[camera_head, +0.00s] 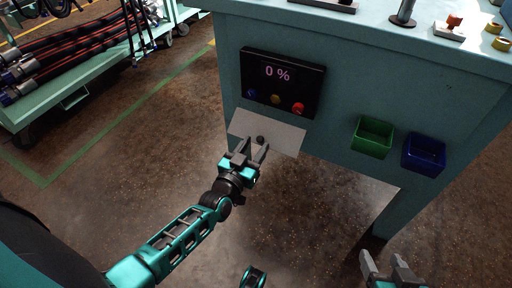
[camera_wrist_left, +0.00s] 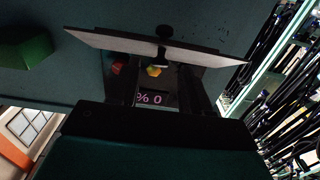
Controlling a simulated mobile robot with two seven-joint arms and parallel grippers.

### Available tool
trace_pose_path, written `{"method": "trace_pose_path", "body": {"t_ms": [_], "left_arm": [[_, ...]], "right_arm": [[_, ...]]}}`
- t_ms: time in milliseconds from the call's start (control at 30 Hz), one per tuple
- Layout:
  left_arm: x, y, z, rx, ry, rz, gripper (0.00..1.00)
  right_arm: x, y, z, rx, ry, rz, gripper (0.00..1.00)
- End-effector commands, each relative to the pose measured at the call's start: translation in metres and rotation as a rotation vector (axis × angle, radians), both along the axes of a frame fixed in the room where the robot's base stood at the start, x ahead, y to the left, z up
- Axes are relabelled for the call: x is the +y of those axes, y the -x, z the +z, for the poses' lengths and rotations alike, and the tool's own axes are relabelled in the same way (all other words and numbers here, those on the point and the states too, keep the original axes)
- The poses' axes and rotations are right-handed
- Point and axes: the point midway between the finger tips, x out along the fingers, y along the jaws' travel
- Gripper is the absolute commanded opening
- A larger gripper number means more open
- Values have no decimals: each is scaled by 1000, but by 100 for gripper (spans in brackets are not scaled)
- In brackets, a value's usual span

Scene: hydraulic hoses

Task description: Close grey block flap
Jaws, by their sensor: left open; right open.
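The light grey flap (camera_head: 286,137) is a flat plate on the front of the teal cabinet, just below the black control panel. It has a small dark knob (camera_head: 260,139). In the left wrist view the flap (camera_wrist_left: 95,38) shows as a thin plate at a shallow angle, with its knob (camera_wrist_left: 164,31) near the middle. It appears to stand out from the cabinet front. My left gripper (camera_head: 256,148) is open with its fingers pointing at the knob; I cannot tell if they touch it. My right gripper (camera_head: 384,264) is open and empty at the lower right.
The control panel (camera_head: 283,82) reads 0 % and has blue, yellow and red buttons. A green bin (camera_head: 372,137) and a blue bin (camera_head: 424,153) hang on the cabinet front (camera_head: 350,75) to the right. A cart (camera_head: 75,92) with hoses stands at the left. The floor between is clear.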

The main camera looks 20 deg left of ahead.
Motion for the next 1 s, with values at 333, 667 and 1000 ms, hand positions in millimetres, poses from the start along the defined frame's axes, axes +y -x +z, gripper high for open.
{"method": "trace_pose_path", "body": {"t_ms": [333,667,1000], "left_arm": [[-1,-15,0,2,0,-1,48],[-1,-15,0,1,0,-1,28],[-1,-15,0,0,0,-1,0]], "right_arm": [[2,-3,2,-12,-4,5,58],[2,-2,1,-9,-2,6,58],[1,-2,0,-9,0,7,58]]}}
